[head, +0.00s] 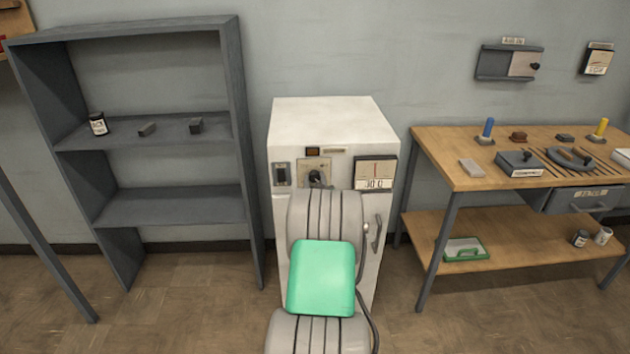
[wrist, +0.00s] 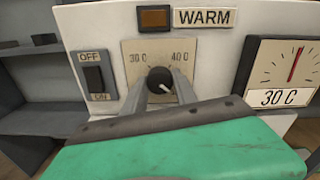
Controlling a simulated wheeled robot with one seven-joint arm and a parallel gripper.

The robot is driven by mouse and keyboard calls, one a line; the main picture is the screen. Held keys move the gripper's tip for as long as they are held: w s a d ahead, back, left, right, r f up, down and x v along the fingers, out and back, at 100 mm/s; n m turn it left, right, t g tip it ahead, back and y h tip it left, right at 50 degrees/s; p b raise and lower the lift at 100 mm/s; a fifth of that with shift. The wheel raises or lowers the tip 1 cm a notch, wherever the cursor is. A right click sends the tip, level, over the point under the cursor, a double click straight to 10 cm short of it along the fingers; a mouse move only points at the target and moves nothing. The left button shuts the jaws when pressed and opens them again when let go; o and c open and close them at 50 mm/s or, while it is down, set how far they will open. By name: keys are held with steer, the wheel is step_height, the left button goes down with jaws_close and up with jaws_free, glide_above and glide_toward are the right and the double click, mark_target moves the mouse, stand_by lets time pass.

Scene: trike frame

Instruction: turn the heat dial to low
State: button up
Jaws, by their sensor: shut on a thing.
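The heat dial (wrist: 160,79) is a round black knob on a beige plate (wrist: 133,49) marked 30 C at left and 40 C at right. Its white pointer line slants toward the lower right. In the head view the dial (head: 316,177) shows on the upper front of the white cabinet (head: 333,121). My gripper (wrist: 164,89) has one finger on each side of the knob and is shut on it. The green-cased wrist hides the lower part of the wrist view. In the head view my arm covers the fingers and much of the cabinet front.
An OFF/ON switch (wrist: 94,79) is left of the dial. An amber lamp (wrist: 154,18) with a WARM label (wrist: 205,17) is above. A 30 C gauge (wrist: 285,75) is at right. A grey shelf (head: 170,207) and wooden workbench (head: 450,160) flank the cabinet.

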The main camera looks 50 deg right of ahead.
jaws_close()
